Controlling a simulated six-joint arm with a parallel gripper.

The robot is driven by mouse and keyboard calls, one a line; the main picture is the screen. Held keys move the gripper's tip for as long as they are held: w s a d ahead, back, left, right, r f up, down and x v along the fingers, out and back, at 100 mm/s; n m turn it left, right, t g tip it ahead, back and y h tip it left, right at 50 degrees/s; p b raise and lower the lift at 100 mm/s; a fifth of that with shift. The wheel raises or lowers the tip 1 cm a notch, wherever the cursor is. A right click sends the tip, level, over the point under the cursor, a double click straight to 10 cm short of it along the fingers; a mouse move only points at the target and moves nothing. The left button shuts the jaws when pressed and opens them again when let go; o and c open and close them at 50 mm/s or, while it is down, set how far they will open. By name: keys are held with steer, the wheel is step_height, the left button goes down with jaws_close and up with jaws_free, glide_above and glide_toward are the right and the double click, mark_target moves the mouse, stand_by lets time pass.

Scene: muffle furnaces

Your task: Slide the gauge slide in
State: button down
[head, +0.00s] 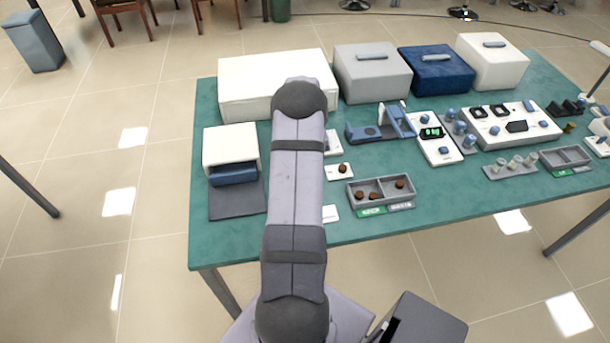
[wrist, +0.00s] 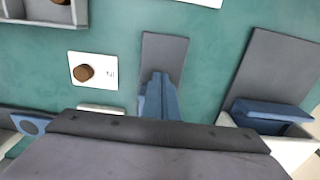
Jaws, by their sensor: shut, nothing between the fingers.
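A blue gauge (head: 398,121) with upright walls stands mid-table in the head view. A flat blue piece with a round dark recess, apparently its slide (head: 358,133), sticks out to its left. My arm hides the gripper in the head view.
A white card with a brown disc (wrist: 84,72) lies between the fingers and a grey divided tray (head: 359,197). A white box (head: 230,143) with a blue front piece and dark mat (head: 237,207) stands left. Large boxes, including a blue one (head: 436,76), line the back.

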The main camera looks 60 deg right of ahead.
steer(key=shift+w+d+b, duration=0.5)
steer(key=shift+w+d, duration=0.45)
steer(key=shift+s+a, duration=0.3)
steer(key=shift+r+p, duration=0.15)
steer(key=shift+p, duration=0.15)
steer(key=shift+r+p, duration=2.25)
steer(key=shift+r, duration=1.1)
